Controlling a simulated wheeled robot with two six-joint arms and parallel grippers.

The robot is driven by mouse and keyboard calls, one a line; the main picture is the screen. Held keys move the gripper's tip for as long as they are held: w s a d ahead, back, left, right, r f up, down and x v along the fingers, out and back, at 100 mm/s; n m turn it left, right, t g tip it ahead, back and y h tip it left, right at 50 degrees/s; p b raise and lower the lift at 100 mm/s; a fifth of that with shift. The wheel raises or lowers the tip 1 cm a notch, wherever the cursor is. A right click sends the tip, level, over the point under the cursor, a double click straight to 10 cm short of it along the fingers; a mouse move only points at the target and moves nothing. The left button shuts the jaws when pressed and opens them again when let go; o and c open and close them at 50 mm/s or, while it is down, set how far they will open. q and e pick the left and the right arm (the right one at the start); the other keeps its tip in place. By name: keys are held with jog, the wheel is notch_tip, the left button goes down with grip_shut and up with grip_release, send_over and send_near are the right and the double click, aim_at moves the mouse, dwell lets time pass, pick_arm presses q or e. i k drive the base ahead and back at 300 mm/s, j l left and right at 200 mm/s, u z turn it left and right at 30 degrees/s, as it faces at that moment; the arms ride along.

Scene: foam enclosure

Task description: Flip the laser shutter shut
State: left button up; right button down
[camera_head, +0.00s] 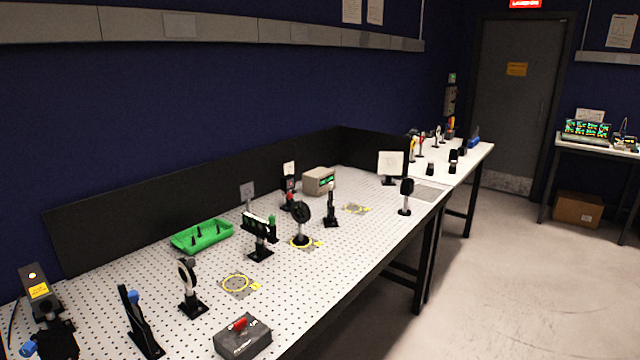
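A dark box (243,338) with a red lever (239,323) and small white lettering sits at the table's front edge, at the bottom of the head view. The lettering is too small to read, and I cannot tell from it which lever position is shut. A black post-mounted device with a red part (290,199) stands farther back; I cannot tell whether it or the box is the laser shutter. A black laser-like housing (39,290) with a yellow label is at the far left. Neither of my grippers is in view.
The perforated table (215,334) carries several black-based optics mounts, including one (188,289) left of the box. A green tray (202,235) and a grey display box (319,181) stand near the black back panel (120,222). Open floor (510,285) lies to the right.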

aim_at(133, 296)
jog(key=i+l+u, duration=0.2)
jog(key=i+l, duration=0.8)
jog(key=l+u, duration=0.1)
jog(key=u, duration=1.7)
jog(key=k+l+u, duration=0.1)
jog(key=l+u, duration=0.25)
jog(key=j, duration=0.1)
